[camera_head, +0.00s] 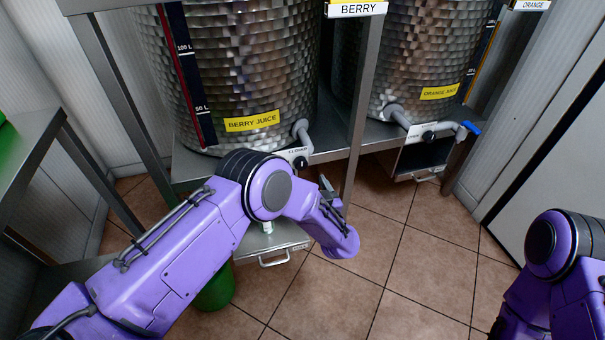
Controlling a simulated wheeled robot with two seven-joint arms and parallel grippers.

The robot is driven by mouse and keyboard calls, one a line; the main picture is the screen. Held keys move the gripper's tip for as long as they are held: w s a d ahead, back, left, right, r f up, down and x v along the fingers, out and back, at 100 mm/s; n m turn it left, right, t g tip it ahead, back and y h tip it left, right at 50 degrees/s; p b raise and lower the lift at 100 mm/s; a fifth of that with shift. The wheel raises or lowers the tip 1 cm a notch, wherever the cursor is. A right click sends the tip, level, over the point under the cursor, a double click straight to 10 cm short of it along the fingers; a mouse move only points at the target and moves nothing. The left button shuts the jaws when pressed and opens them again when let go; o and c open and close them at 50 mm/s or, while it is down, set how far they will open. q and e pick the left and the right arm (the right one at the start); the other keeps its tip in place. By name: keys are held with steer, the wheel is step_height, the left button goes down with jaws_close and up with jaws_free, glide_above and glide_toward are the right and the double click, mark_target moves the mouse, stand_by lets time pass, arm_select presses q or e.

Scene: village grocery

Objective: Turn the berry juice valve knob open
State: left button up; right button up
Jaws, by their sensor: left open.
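I cannot make out the valve knob; my left arm and gripper cover that area. My left gripper (327,188) is open, just below and right of the outlet, with its fingers pointing up toward it. I cannot tell whether it touches anything. My right arm is at the lower right; its gripper is out of view.
The orange juice tank (420,50) stands to the right, with a blue valve handle (471,128). A steel stand post (359,110) rises just right of my left gripper. A green bin (215,290) is partly behind my left arm. The tiled floor (420,270) is clear.

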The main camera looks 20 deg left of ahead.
mark_target(302, 167)
arm_select(q)
steer(key=b+x, duration=0.1)
steer(key=x, duration=0.7)
steer(key=c, duration=1.1)
